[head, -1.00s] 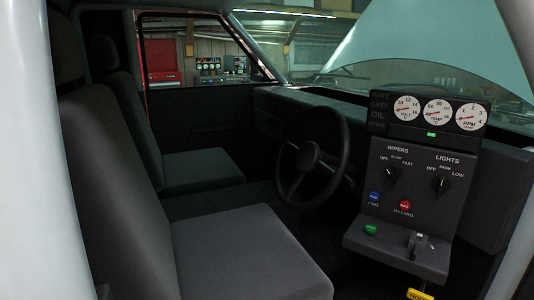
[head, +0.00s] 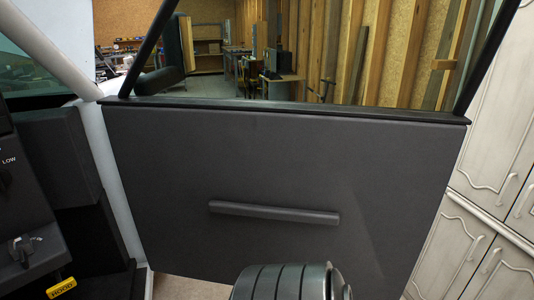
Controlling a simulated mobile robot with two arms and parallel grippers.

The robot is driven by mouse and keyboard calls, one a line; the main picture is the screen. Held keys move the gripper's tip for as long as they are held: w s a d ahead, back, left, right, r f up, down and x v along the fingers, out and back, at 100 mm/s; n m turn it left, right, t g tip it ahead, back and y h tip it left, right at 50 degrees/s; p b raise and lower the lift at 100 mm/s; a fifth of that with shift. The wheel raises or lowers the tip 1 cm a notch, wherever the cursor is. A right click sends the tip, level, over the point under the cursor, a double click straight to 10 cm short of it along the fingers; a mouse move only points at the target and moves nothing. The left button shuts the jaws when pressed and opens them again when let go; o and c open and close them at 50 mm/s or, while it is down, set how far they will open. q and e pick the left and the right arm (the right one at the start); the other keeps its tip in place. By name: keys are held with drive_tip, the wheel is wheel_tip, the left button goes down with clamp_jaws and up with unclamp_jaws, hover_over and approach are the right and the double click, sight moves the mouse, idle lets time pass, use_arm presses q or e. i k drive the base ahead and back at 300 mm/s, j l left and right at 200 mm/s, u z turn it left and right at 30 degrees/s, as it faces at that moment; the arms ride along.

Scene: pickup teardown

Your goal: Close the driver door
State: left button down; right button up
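The driver door (head: 270,165) stands open in the middle of the head view, its dark grey inner panel facing me. A straight grey pull handle (head: 274,212) runs across the panel below its middle. The door's window frame rises above the panel, and the workshop shows through it. The door's left edge meets the white truck body (head: 110,150). A ribbed dark grey cylindrical part, probably of my own arm, shows at the bottom centre in front of the door. Neither gripper can be seen.
The dashboard panel (head: 22,210) with knobs and a yellow hood pull (head: 61,287) is at the left edge. White cabinets (head: 480,220) stand to the right of the door. A strip of floor shows below the door.

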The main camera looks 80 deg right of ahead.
sight(246, 134)
drive_tip(key=z, duration=2.55)
drive_tip(key=i+l, duration=0.15)
drive_tip(key=l, duration=0.2)
drive_tip(key=i+l+u, duration=0.15)
drive_tip(key=l, duration=0.2)
drive_tip(key=i+l, duration=0.1)
drive_tip(key=l, duration=0.3)
drive_tip(key=u, duration=0.05)
